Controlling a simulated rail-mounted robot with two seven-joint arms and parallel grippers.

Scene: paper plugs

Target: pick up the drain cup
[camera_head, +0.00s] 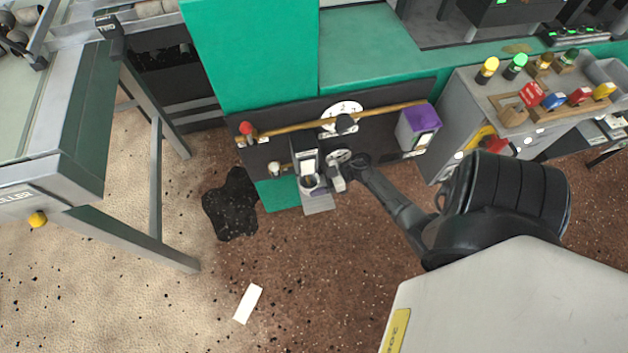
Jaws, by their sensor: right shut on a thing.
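The drain cup (313,183) is a small, pale cup with a dark opening, low at the front of the dark panel under the green cabinet. It is just above a small grey ledge (319,204); I cannot tell if it touches it. My right arm comes in from the lower right, and my right gripper (336,175) is at the cup's right side, shut on it. The fingertips are small here and partly merge with the grey fittings behind. My left gripper is not in view.
A brass pipe (290,127) with a red knob (246,128) and a dial (342,111) runs above. A purple-topped box (420,125) is to the right. A black puddle (232,205) and white paper (248,303) lie on the floor. A grey bench (528,90) stands right.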

